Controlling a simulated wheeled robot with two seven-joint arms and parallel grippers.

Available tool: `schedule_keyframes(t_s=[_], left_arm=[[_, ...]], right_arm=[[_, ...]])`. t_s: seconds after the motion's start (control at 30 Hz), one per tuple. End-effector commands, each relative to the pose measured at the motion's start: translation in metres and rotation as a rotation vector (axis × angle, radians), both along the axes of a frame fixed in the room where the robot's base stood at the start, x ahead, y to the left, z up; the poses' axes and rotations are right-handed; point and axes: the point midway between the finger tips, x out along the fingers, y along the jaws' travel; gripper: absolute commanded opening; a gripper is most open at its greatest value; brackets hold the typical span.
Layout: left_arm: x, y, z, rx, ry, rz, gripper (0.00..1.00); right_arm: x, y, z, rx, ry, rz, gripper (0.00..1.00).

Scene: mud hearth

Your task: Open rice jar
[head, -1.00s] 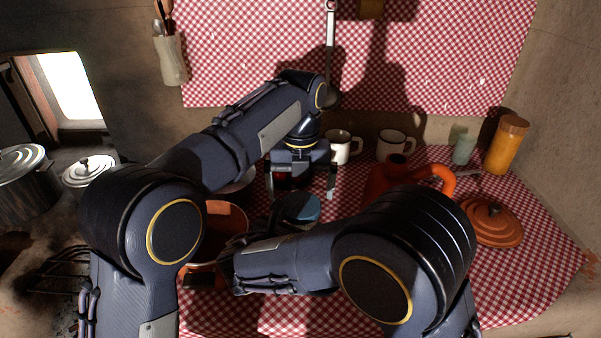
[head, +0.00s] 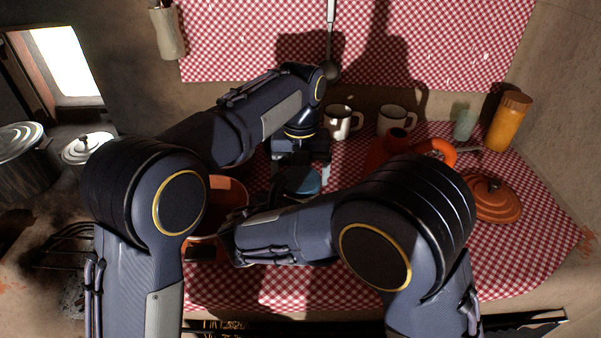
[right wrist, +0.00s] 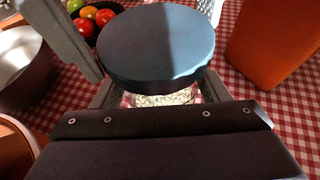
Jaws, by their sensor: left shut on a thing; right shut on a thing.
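The rice jar (right wrist: 165,98) shows in the right wrist view as clear glass with pale rice inside, under a round blue lid (right wrist: 158,45). In the head view the blue lid (head: 304,182) shows under my left gripper (head: 300,168), and the jar's body is hidden behind my right arm. My left gripper comes down from above with its fingers at the lid's sides, shut on the lid. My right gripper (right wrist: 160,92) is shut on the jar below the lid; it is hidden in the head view. I cannot tell whether the lid is clear of the rim.
An orange kettle (head: 385,153) stands right of the jar, with two white mugs (head: 342,122) behind. An orange pot (head: 226,192) is at left. A fruit bowl (right wrist: 95,18) lies beyond the jar. An orange lid (head: 490,198) and amber jar (head: 508,122) stand at right.

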Motion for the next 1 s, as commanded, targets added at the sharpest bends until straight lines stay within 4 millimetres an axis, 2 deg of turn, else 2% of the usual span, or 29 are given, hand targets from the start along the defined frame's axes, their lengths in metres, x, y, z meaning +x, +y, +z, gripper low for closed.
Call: schedule_keyframes(t_s=[0.13,0.4,0.5,0.77,0.8,0.9,1.0], left_arm=[[0.0001,0.0001,0.0004,0.0,-0.001,0.106,0.56],[0.0,-0.0002,0.001,-0.002,-0.001,0.537,0.56],[0.0,-0.0003,0.0011,-0.002,-0.001,0.592,0.56],[0.0001,-0.0002,0.0012,-0.002,-0.001,0.596,0.56],[0.0001,-0.0002,0.0012,-0.002,-0.001,0.595,0.89],[0.0,-0.0001,0.0011,-0.001,-0.001,0.595,1.0],[-0.0002,0.0002,0.0009,0.0,0.0,0.595,1.0]], right_arm=[[0.0001,0.0001,0.0004,0.0,-0.001,0.0,0.05],[0.0001,0.0001,0.0004,0.0,-0.001,0.0,0.05],[0.0001,0.0001,0.0004,0.0,-0.001,0.0,0.05],[0.0,0.0002,0.0004,0.0,0.0,0.001,0.05],[0.0,0.0002,0.0004,0.0,0.0,0.001,0.05],[0.0,0.0002,0.0004,0.0,0.0,0.0,0.05],[0.0003,-0.0004,0.0003,0.0,-0.001,-0.001,0.05]])
